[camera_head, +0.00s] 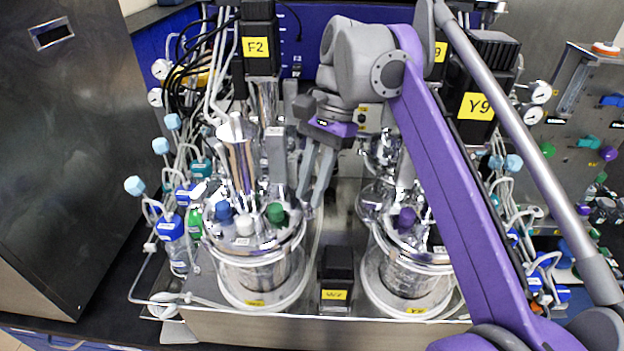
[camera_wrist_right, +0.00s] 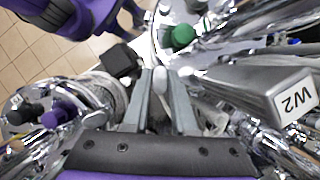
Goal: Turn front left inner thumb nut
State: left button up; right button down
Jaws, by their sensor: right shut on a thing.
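The left bioreactor vessel (camera_head: 262,275) is a glass jar with a shiny metal lid. My right gripper (camera_head: 312,197) reaches down from above to the inner right side of that lid, its two grey fingers pointing down. In the right wrist view, the fingers of my right gripper (camera_wrist_right: 160,80) are close together, with a small pale rounded piece, likely the thumb nut (camera_wrist_right: 160,86), between their tips. In the head view the fingers hide the nut. My left gripper is not in view.
Blue, white and green caps (camera_head: 275,212) stand on the left lid, close to the fingers. The right vessel (camera_head: 408,279) has a purple cap (camera_head: 407,217). A black block (camera_head: 336,275) sits between the vessels. Tubes and metal pipes crowd the area behind.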

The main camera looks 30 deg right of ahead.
jog(key=n+g, duration=0.1)
jog(key=n, duration=0.2)
jog(key=shift+w+r+n+h+p, duration=0.1)
jog(key=shift+n+h+p, duration=0.2)
jog(key=shift+h+p, duration=0.1)
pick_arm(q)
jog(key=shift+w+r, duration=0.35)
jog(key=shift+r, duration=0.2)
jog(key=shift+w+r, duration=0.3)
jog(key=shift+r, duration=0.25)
pick_arm(e)
jog(key=shift+n+g+h, duration=0.3)
jog(key=shift+n, duration=0.9)
jog(key=c, duration=0.7)
grip_release()
pick_arm(q)
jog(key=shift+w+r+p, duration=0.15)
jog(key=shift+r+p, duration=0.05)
jog(key=shift+p, duration=0.15)
pick_arm(e)
jog(key=shift+v, duration=3.7)
jog(key=shift+w+a, duration=0.1)
